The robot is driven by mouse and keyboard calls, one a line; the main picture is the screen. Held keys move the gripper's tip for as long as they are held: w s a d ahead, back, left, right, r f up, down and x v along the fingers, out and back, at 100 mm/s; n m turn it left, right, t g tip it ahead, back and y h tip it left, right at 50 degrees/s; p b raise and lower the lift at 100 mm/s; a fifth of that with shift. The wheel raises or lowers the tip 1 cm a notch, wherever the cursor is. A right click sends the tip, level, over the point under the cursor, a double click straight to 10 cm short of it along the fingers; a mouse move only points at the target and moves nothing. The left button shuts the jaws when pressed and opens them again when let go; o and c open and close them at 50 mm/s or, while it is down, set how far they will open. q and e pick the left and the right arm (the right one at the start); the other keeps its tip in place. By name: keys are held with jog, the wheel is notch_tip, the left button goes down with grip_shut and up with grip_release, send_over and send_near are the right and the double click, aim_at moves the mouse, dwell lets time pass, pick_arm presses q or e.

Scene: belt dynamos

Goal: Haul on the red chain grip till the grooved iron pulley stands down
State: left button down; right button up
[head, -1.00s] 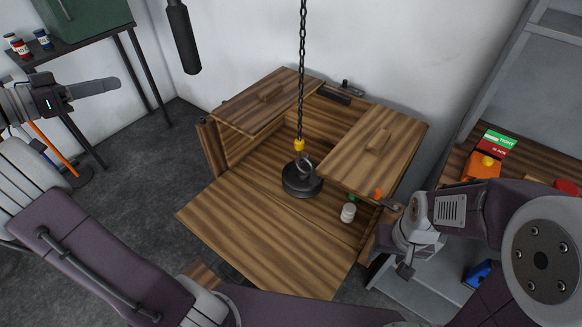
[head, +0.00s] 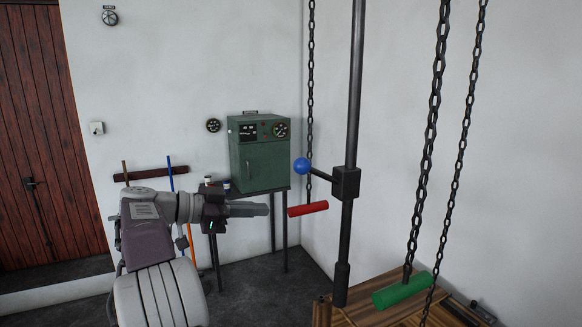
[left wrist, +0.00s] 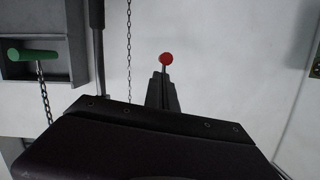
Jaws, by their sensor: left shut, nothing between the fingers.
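The red chain grip (head: 308,208) is a short red bar hanging level on a dark chain (head: 310,100), in front of the white wall. My left gripper (head: 266,209) is shut and empty. Its fingers point right toward the near end of the red grip, with a gap between in the picture. In the left wrist view a round red end (left wrist: 166,59), seemingly the grip seen end-on, lies just beyond the shut fingertips (left wrist: 163,76). The grooved iron pulley cannot be made out in the current views. My right gripper is out of view.
A dark upright pole (head: 352,120) with a blue-knobbed lever (head: 302,165) stands right of the red grip. A green grip (head: 402,290) hangs on a chain over the wooden box (head: 375,316). A green cabinet (head: 258,160) stands on a table behind.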

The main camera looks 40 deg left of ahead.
pick_arm(q)
notch_tip(320, 180, up, 6)
jog(key=p, duration=0.3)
jog(key=shift+s+d, duration=0.15)
jog(key=shift+s, duration=0.15)
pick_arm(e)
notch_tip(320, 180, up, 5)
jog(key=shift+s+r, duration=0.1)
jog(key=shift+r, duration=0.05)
pick_arm(q)
jog(key=shift+w, duration=0.1)
jog(key=p, duration=0.4)
send_over(291, 210)
jog(key=f, duration=0.2)
notch_tip(291, 210, down, 3)
jog(key=shift+f+p, duration=0.1)
jog(key=shift+p, duration=0.8)
jog(key=shift+f, duration=0.5)
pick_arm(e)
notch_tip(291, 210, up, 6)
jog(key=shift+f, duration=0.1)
